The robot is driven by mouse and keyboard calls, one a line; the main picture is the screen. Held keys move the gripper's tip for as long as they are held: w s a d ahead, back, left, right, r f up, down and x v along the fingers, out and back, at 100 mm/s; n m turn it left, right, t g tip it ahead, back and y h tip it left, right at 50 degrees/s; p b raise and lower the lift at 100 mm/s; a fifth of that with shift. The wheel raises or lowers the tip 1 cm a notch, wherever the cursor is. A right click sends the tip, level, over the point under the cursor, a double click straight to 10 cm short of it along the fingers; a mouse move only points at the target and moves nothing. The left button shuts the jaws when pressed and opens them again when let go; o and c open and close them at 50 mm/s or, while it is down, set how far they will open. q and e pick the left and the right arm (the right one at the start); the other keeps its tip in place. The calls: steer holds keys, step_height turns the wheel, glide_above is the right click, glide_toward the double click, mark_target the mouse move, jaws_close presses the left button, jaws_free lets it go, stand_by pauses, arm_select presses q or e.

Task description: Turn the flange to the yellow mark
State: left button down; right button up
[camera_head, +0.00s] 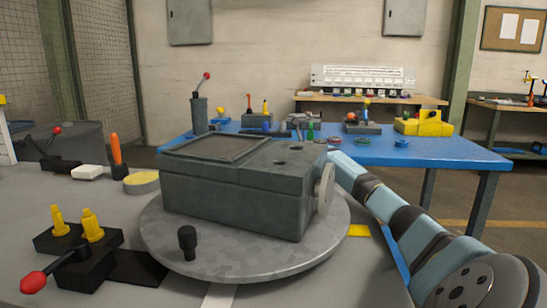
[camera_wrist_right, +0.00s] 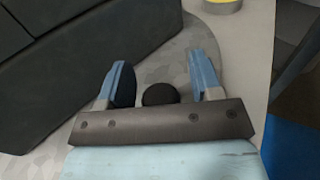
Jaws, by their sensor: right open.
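The flange is a round, mottled grey plate (camera_head: 290,258) with a big dark grey box-shaped housing (camera_head: 235,192) on it. A black knob (camera_head: 187,240) stands upright on the plate's near left part. The yellow mark (camera_head: 358,230) lies on the grey table just beyond the plate's right edge. My right arm reaches in from the right, and the housing hides its gripper in the head view. In the right wrist view, my right gripper (camera_wrist_right: 161,80) is open over the plate. A round black knob (camera_wrist_right: 160,94) shows between its fingers; contact cannot be told. My left gripper is not in view.
A white strip (camera_head: 220,296) lies on the table at the plate's near edge. A black fixture with yellow pegs (camera_head: 78,238) and a red-tipped lever (camera_head: 34,282) stand at left. A yellow-topped round tin (camera_head: 141,182) is behind. A blue table (camera_head: 430,152) holds several items.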

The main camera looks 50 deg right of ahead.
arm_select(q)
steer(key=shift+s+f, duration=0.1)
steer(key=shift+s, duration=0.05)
arm_select(e)
steer(key=shift+d, duration=0.1)
steer(key=shift+s+d, duration=0.15)
steer(key=shift+d, duration=0.1)
arm_select(q)
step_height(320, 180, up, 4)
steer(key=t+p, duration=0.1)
steer(key=p, duration=0.1)
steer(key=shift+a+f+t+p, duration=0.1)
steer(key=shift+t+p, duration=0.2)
steer(key=shift+p, duration=0.05)
arm_select(e)
steer(key=v, duration=1.3)
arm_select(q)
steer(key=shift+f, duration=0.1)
